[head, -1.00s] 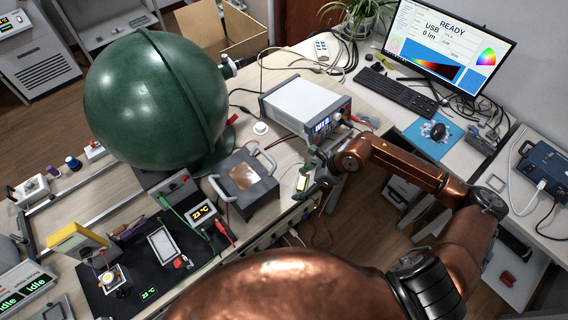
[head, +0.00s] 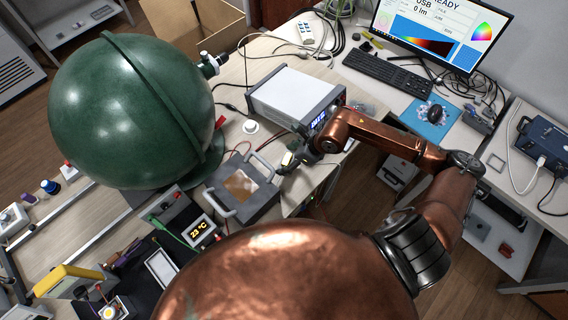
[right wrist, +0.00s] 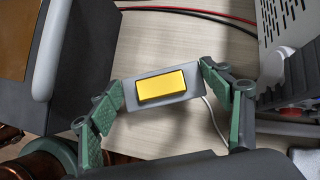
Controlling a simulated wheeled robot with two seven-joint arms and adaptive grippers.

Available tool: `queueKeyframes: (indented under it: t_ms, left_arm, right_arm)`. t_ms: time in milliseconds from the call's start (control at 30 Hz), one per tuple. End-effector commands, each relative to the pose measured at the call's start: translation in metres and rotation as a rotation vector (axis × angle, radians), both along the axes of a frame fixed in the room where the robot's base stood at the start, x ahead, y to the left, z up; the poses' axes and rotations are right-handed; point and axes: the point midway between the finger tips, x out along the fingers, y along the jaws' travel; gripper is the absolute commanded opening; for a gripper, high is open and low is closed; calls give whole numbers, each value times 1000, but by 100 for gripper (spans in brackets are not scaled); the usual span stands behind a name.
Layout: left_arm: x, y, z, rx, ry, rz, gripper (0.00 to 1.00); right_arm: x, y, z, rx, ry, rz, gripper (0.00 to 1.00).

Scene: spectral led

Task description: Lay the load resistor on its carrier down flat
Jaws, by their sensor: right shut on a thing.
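The load resistor is a yellow block (right wrist: 162,84) on a flat grey carrier plate (right wrist: 190,101). My right gripper (right wrist: 163,88) is shut on the carrier, with one green-padded finger at each short end. The yellow face points toward the wrist camera. In the head view the resistor (head: 287,159) shows small, in my right gripper (head: 291,163), between the dark box with handles and the white bench instrument. I cannot tell whether the carrier touches the tabletop. My left gripper is not in view.
The dark box with grey handles (head: 263,200) stands left of the gripper. The white bench instrument (head: 290,92) stands behind it, with red and black leads (right wrist: 190,12) nearby. A large green sphere (head: 125,110) fills the left. Bare wood tabletop (right wrist: 155,138) shows around the carrier.

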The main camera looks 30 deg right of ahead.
Motion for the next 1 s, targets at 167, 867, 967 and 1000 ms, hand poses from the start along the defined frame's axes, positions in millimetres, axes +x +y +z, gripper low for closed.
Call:
queueKeyframes:
  t_ms: [167,867,967,1000]
  left_arm:
    - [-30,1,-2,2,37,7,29]
    - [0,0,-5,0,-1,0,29]
    - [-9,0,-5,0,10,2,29]
    - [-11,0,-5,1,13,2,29]
  right_arm:
    - [1,0,-25,1,0,-1,43]
    - [2,1,-62,-1,-2,5,77]
    - [1,1,-62,-1,-2,5,84]
    - [1,1,-62,-1,-2,5,86]
